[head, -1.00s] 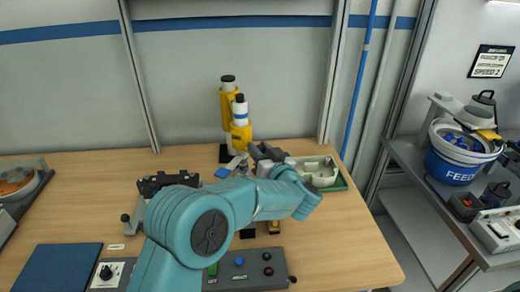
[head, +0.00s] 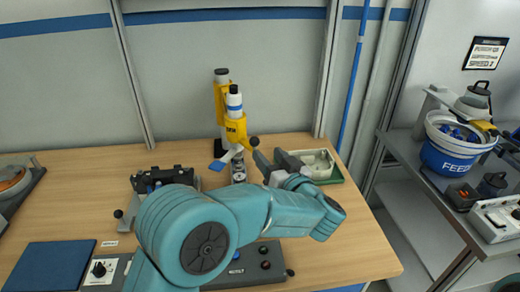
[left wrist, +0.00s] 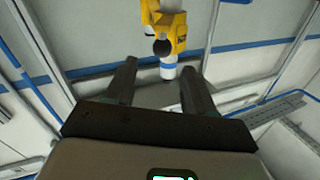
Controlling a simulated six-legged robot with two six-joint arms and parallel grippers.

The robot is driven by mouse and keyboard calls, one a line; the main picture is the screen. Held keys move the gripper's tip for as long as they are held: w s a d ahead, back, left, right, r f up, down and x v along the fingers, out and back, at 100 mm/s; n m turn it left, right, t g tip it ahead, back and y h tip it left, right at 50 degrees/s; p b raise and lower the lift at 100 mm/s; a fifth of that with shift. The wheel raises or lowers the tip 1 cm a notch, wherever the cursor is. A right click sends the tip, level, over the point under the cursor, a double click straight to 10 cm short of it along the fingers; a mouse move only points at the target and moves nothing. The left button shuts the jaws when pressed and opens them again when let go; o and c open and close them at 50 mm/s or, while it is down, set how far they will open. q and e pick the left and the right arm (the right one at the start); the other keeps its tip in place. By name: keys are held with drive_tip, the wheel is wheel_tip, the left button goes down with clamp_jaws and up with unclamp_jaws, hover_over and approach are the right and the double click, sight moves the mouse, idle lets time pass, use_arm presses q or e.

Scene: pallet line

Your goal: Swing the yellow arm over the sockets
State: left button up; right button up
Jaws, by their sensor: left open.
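The yellow arm (head: 235,129) stands at the back of the table on a dark post, with a white cylinder upright on its end. A dark round knob (head: 254,141) shows beside it, close to my fingers. In the left wrist view the yellow arm (left wrist: 168,32) is ahead, with the dark knob (left wrist: 162,47) in line with the gap between the fingers. My left gripper (head: 272,157) is open and empty, just right of the yellow arm; it also shows in the left wrist view (left wrist: 158,78). A small grey block (head: 238,168), possibly the sockets, sits below the yellow arm. My right gripper is out of view.
A pale tray (head: 318,163) on a green base is right of my gripper. A blue mat (head: 48,268) lies front left. A blue feeder bowl (head: 452,160) stands on the right bench.

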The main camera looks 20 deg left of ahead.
use_arm(q)
drive_tip(key=b+v, duration=0.1)
drive_tip(key=v, duration=0.7)
drive_tip(key=shift+d, duration=0.1)
